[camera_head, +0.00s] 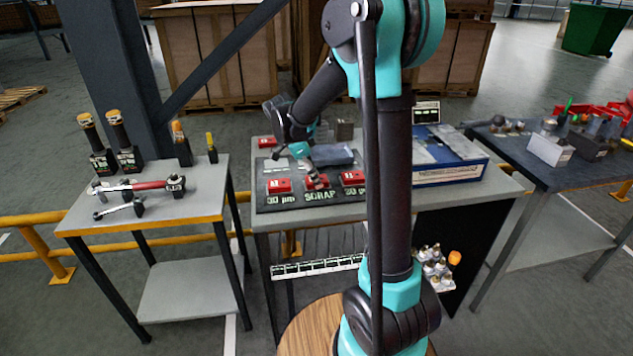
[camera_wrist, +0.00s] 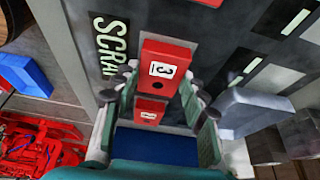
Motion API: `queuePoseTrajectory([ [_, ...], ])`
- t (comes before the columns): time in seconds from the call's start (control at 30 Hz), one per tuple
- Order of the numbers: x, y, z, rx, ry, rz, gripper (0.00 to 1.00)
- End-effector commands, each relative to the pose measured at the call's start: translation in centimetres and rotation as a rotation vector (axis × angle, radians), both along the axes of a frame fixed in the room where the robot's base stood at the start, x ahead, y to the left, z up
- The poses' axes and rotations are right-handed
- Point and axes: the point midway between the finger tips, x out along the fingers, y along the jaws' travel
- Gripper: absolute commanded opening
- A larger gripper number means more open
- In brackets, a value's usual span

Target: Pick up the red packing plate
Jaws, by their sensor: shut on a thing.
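A red packing plate (camera_head: 317,182) with a white number label sits on the dark mat just above the word SCRAP in the head view. My gripper (camera_head: 313,177) reaches down onto it from above. In the wrist view the red plate (camera_wrist: 165,65) shows a "3" label and a dark hole. My gripper's fingertips (camera_wrist: 161,80) close on its two sides. A second red labelled piece (camera_wrist: 150,112) shows nearer the palm; I cannot tell how it joins the first. Any gap under the plate cannot be made out.
Red plates stand left (camera_head: 279,186) and right (camera_head: 352,178) of the gripped one on the dark mat (camera_head: 330,198). A blue-and-white box (camera_head: 450,158) lies to the right on the bench. A side table (camera_head: 150,215) with tools stands left.

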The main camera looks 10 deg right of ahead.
Motion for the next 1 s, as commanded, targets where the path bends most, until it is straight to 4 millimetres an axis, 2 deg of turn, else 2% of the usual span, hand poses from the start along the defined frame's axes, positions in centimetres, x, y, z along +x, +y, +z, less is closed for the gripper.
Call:
queuePoseTrajectory([
  [0.27,0.0,0.0,0.6,0.0,0.0,0.0,0.0],
  [0.47,0.0,0.0,2.9,-0.001,0.0,0.0,0.0],
  [0.57,0.0,0.0,5.1,-0.001,0.0,0.0,0.0],
  [0.8,0.0,0.0,11.6,0.0,0.0,0.0,0.0],
  [1.0,0.0,0.0,16.1,0.0,0.0,0.0,0.0],
])
